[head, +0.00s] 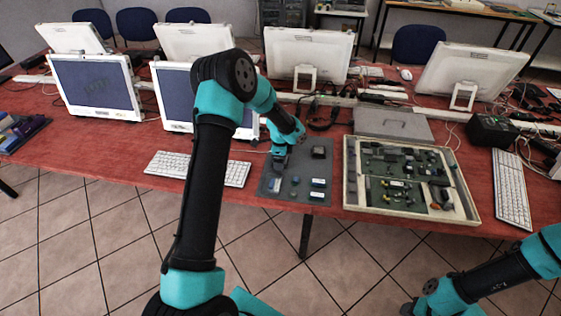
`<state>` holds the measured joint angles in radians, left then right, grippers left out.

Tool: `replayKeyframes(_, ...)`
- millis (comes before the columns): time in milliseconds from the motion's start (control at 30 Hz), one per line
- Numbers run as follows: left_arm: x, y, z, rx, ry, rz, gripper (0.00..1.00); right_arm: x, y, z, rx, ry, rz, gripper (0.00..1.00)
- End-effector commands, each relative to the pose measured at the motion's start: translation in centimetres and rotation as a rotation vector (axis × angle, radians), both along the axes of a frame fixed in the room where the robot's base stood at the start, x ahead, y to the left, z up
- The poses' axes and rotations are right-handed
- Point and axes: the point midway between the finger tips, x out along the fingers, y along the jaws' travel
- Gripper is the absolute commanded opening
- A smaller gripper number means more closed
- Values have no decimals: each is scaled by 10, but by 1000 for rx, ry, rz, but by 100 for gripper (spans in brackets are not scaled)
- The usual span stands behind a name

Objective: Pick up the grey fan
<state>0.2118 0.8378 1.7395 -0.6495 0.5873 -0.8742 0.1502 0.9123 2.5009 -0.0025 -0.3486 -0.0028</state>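I cannot pick out the grey fan with certainty in the head view. A dark, square part (319,152) sits near the back of the grey mat (301,163), but its details are too small to name it. My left gripper (279,165) points down over the left part of the mat, left of the dark part. Its fingers are too small to show whether they are open or shut, or hold anything. My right gripper (412,309) is low at the bottom right, off the table's front edge, and its fingers are unclear.
A white keyboard (197,168) lies left. Monitors and cables fill the back of the red table (90,150).

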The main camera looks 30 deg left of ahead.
Motion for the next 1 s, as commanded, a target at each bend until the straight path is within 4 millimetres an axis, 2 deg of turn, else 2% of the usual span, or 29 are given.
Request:
replayKeyframes(133,0,0,0,0,0,0,84,0,0,0,0,0,0,43)
replayKeyframes(700,0,0,0,0,0,0,31,0,0,0,0,0,0,43)
replayKeyframes(1000,0,0,3,0,-1,0,31,0,0,0,0,0,0,43)
